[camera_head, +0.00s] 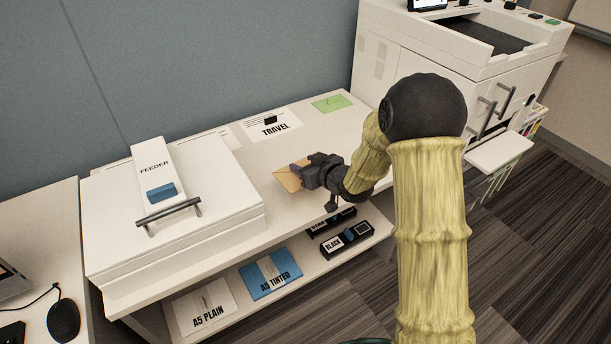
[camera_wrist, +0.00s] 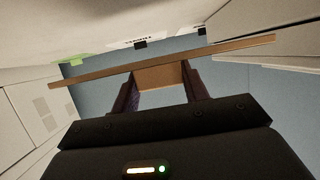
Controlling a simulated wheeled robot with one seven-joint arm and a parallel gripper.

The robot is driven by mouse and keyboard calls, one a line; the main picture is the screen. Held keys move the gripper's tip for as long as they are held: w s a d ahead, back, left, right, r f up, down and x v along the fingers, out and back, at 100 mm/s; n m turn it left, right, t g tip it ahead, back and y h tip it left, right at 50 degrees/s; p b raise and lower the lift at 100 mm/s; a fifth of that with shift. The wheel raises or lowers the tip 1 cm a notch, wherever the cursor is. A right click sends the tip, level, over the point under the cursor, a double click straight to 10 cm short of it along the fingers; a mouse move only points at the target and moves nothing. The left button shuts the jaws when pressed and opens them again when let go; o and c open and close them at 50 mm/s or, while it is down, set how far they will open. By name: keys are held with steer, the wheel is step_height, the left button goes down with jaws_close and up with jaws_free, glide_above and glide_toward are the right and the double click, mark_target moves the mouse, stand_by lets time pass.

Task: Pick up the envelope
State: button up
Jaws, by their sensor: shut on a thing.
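The envelope (camera_head: 286,181) is a flat tan-brown piece at the tip of my gripper (camera_head: 300,170) in the head view. It appears to be held over the white table top, but I cannot tell from the head view how far above it. In the wrist view the envelope (camera_wrist: 160,62) shows nearly edge-on as a long thin tan strip, with a tan part between the two dark fingers. My gripper (camera_wrist: 160,85) is shut on it. Part of the envelope is hidden behind the fingers.
A white machine marked FEEDER (camera_head: 155,175) stands left on the table (camera_head: 300,225). A TRAVEL sheet (camera_head: 271,125) and a green card (camera_head: 331,103) lie behind. Packs A5 PLAIN (camera_head: 206,306) and A5 TINTED (camera_head: 270,277) and black boxes (camera_head: 346,241) are on the lower shelf. A large printer (camera_head: 450,70) stands right.

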step_height(320, 180, up, 2)
steer(key=shift+r, duration=0.15)
steer(key=shift+d+p, duration=0.1)
steer(key=shift+p, duration=0.2)
